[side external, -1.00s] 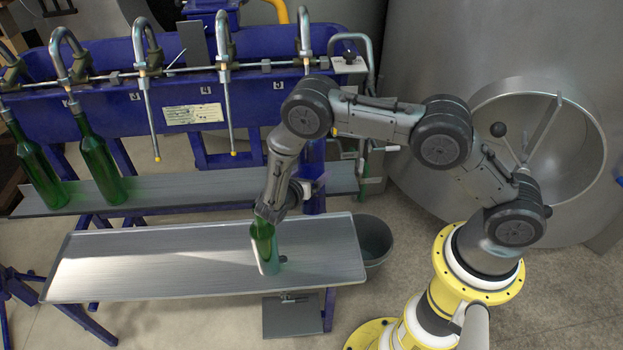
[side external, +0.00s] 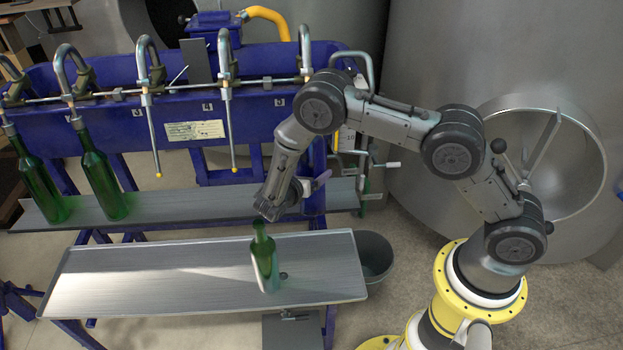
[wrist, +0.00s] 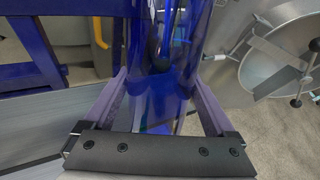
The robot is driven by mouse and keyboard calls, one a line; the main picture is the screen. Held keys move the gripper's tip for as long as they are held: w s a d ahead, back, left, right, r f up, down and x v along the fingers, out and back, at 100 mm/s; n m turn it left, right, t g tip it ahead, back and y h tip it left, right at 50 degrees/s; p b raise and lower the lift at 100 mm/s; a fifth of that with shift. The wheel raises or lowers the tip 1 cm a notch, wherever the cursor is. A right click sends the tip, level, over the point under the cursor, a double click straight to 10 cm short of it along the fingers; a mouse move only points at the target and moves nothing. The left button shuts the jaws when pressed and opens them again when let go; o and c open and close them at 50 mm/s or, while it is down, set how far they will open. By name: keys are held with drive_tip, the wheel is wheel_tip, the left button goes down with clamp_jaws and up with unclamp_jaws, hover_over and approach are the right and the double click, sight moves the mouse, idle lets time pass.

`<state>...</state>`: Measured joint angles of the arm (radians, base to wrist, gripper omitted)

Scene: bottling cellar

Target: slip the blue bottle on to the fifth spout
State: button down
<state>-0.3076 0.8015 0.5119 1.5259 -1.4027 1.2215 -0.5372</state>
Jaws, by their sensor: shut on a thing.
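The blue bottle (wrist: 175,85) is see-through and stands between the two fingers of my gripper (wrist: 160,76) in the wrist view; the fingers are shut on it. In the side view, my gripper (side external: 318,183) shows only as a small purplish finger past my wrist, and I cannot make out the bottle behind my arm. The fifth spout (side external: 305,45) is the rightmost curved metal one on the blue filler. Its lower tube is hidden behind my arm, so I cannot tell how the bottle's mouth sits to it.
Green bottles stand under the two leftmost spouts (side external: 103,180) on the back shelf (side external: 180,203). Another green bottle (side external: 264,260) stands on the front tray (side external: 150,280), close below my wrist. The third and fourth spouts (side external: 230,110) hang free. A grey bucket (side external: 375,255) is right of the tray.

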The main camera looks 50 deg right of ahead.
drive_tip(key=shift+w+d+r, duration=0.2)
drive_tip(key=shift+r, duration=0.1)
drive_tip(key=shift+w+d+f+m+t+h, duration=0.3)
drive_tip(key=shift+w+d+f+h, duration=0.3)
drive_tip(key=shift+w+d+f, duration=0.35)
drive_tip(key=shift+w+d+f+m+t+h, duration=0.35)
drive_tip(key=shift+w+d+f+h, duration=0.45)
drive_tip(key=shift+w+d, duration=0.4)
drive_tip(key=shift+s+a+f, duration=0.1)
drive_tip(key=shift+a+f, duration=0.05)
drive_tip(key=shift+f, duration=0.85)
